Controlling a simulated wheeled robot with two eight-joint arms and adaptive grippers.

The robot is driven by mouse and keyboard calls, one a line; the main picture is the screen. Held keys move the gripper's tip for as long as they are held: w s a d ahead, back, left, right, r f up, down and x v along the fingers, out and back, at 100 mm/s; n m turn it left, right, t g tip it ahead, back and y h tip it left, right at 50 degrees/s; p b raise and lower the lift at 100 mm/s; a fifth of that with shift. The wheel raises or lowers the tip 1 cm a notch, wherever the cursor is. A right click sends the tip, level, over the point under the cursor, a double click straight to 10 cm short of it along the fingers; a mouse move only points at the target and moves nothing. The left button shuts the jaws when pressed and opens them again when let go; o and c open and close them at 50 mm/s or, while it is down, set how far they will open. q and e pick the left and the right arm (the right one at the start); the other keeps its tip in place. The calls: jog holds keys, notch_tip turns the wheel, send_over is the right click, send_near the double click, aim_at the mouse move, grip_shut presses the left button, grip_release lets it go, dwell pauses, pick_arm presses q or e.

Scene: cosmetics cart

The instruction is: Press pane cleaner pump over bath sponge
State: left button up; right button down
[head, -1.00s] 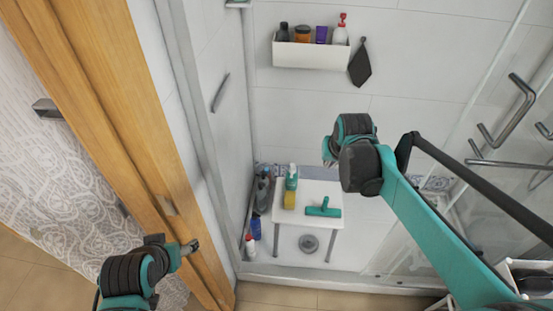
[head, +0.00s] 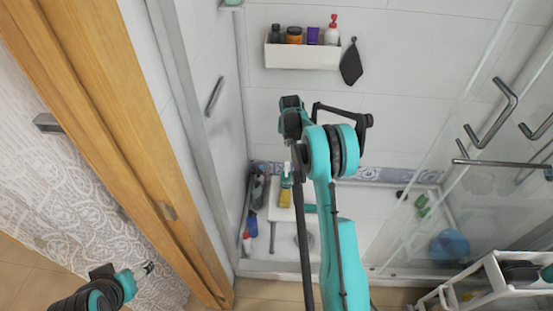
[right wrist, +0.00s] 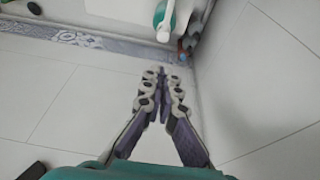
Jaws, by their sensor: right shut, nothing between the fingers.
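The pane cleaner, a green bottle with a white pump top (head: 286,178), stands on the white stool (head: 283,214) in the shower. The yellow bath sponge (head: 284,197) is in front of its lower part. In the right wrist view the pane cleaner (right wrist: 165,22) shows at the top edge, cut off, beyond my right fingertips and apart from them. My right gripper (right wrist: 160,75) is shut and empty. In the head view my right arm rises over the stool and its fingers are hard to make out. My left gripper (head: 148,268) is at lower left by the doorframe, too small to read.
A wall shelf (head: 302,55) holds several bottles and jars, with a dark cloth (head: 351,64) hanging beside it. More bottles (head: 257,190) stand left of the stool. A teal squeegee (head: 310,208) is partly behind my arm. A white cart (head: 490,275) is at lower right.

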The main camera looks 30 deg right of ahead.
aim_at(288, 163)
jog(key=shift+w+f, duration=0.2)
jog(key=shift+f, duration=0.2)
jog(key=b+x, duration=0.1)
jog(key=x, duration=0.3)
jog(key=b+x, duration=0.2)
jog(key=x, duration=0.2)
jog(key=s+b+x, duration=0.1)
jog(key=x, duration=0.4)
jog(key=shift+a+f+b, duration=0.15)
jog(key=shift+a+b, duration=0.1)
jog(key=shift+b, duration=0.15)
jog(key=shift+f, duration=0.4)
